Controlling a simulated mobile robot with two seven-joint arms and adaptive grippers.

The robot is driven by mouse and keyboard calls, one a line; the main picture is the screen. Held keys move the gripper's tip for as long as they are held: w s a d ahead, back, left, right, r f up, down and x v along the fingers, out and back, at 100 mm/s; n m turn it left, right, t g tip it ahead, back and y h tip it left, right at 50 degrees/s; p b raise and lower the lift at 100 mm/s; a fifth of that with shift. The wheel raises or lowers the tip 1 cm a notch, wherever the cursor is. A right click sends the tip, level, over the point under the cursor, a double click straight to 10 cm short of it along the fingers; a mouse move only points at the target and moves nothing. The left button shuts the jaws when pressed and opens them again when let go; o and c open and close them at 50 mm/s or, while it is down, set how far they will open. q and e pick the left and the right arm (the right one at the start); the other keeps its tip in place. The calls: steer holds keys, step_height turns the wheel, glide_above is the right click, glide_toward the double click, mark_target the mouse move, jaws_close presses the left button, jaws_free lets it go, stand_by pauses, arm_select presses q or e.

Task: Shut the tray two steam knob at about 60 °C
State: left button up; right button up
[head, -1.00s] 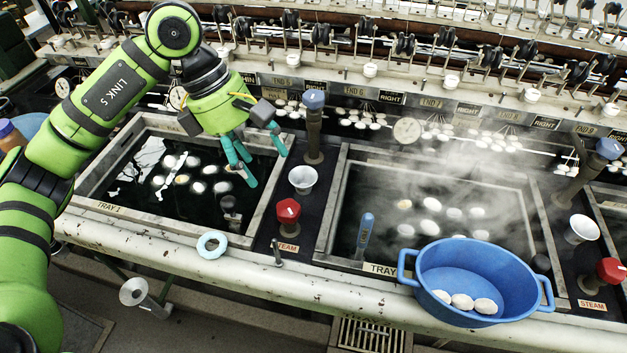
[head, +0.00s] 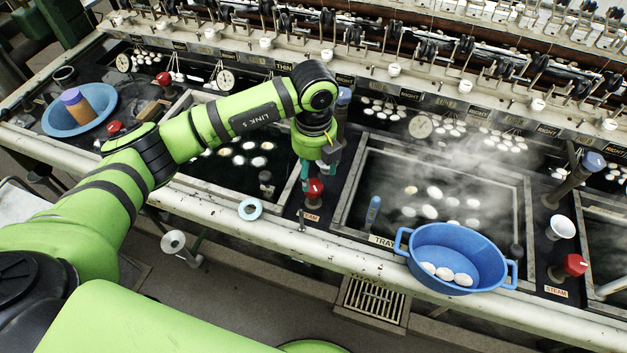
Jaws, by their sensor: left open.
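The tray two basin (head: 345,225) holds dark, steaming water with several white cocoons. A red steam knob (head: 315,189) with a STEAM label stands between this basin and the one to its left. Another red steam knob (head: 574,264) stands to the right of the steaming basin. My left gripper (head: 314,174) is open and points down at the first knob, its teal fingers close around or just above it; I cannot tell whether they touch. A blue thermometer (head: 373,212) stands at the basin's front left; its reading is too small to tell. My right gripper is not in view.
A blue tub (head: 455,245) with several cocoons sits on the front rim. A pale blue ring (head: 250,209) lies on the rim at left. A capped post (head: 575,185) and a white cup (head: 562,227) stand at right. Reeling machinery runs along the back.

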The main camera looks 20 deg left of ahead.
mark_target(313, 187)
arm_select(q)
step_height(313, 187, down, 5)
steer(key=shift+r+p, duration=0.1)
steer(key=shift+p, duration=0.8)
steer(key=shift+f, duration=0.8)
steer(key=c, duration=1.1)
